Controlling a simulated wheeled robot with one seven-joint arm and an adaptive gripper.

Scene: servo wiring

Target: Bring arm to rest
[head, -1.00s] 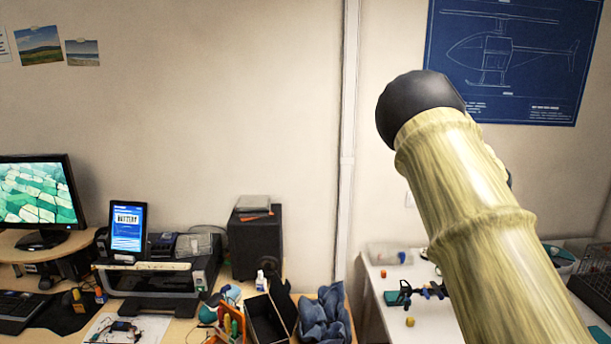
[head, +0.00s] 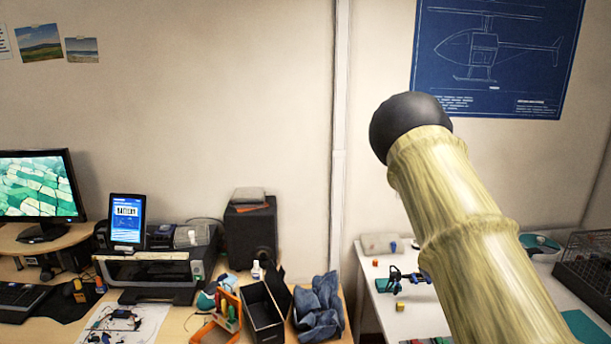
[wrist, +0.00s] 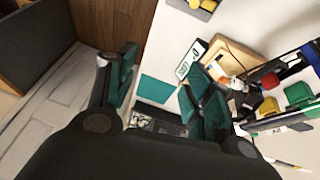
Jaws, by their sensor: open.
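My gripper (wrist: 160,90) shows in the wrist view. Its two dark fingers with green pads stand wide apart, with nothing held between them. Beyond the fingers, the wrist view shows a white surface with a teal mat (wrist: 155,91) and a light wooden box-like thing (wrist: 236,62). In the head view my arm rises across the right side and hides part of the white table (head: 372,302). My gripper is not visible in the head view.
The wooden desk holds a printer (head: 155,270), a dark speaker (head: 250,237), an open black box (head: 263,315) and a blue cloth (head: 320,312). A monitor (head: 38,187) stands at left. A wire cage (head: 585,270) stands at far right.

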